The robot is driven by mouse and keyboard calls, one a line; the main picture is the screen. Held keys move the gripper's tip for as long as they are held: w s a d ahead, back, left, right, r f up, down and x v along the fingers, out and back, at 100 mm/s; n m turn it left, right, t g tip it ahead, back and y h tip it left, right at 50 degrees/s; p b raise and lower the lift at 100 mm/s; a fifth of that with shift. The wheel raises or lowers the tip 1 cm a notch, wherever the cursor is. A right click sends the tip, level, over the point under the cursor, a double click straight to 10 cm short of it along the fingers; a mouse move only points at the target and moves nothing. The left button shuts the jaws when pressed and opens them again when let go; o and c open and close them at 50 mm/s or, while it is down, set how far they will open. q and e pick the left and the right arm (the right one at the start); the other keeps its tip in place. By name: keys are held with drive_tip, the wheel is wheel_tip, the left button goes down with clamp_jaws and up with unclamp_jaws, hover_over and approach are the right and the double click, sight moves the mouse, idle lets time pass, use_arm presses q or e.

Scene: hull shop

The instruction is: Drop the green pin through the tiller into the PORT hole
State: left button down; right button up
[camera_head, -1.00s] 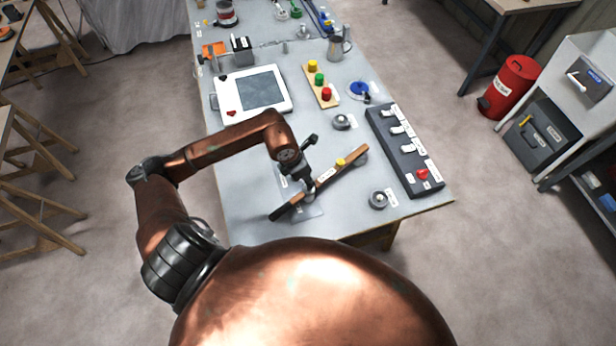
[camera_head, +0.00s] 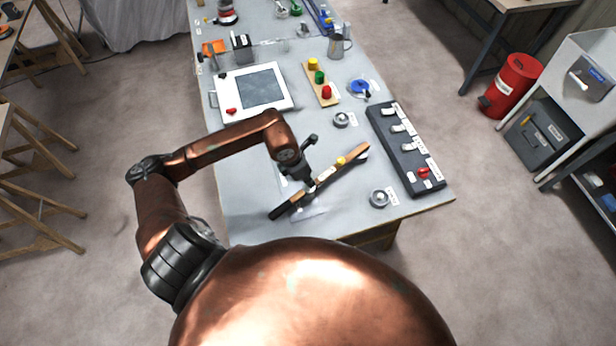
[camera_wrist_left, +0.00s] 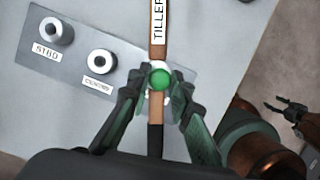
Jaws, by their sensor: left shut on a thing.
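In the left wrist view my left gripper (camera_wrist_left: 158,105) is shut on the green pin, whose round green head (camera_wrist_left: 160,78) shows between the fingers. It is above the wooden tiller (camera_wrist_left: 157,52), which runs lengthwise through the view. A white ring shows partly around the pin head; I cannot tell how deep the pin sits. A grey plate (camera_wrist_left: 84,78) carries the STBD hole (camera_wrist_left: 57,31) and the CENTRE hole (camera_wrist_left: 101,63). The PORT hole is hidden. In the head view my left gripper (camera_head: 309,184) is over the tiller (camera_head: 349,157).
A dark switch panel (camera_head: 393,150) stands right of the tiller. A round grey fitting (camera_head: 379,198) is near the front edge, another (camera_head: 341,120) farther back. A board with coloured knobs (camera_head: 311,83) and a white framed panel (camera_head: 226,92) lie behind. A dark gripper shows at the wrist view's right.

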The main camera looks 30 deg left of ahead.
use_arm(q)
drive_tip(key=shift+f+b, duration=1.2)
drive_tip(key=shift+f, duration=0.15)
idle(0.3)
idle(0.4)
drive_tip(key=c, duration=1.7)
unclamp_jaws()
drive_tip(key=o, duration=0.4)
drive_tip(key=shift+o, duration=0.2)
drive_tip(key=shift+r, duration=0.1)
drive_tip(key=shift+r+p, duration=2.15)
drive_tip(key=shift+r, duration=1.8)
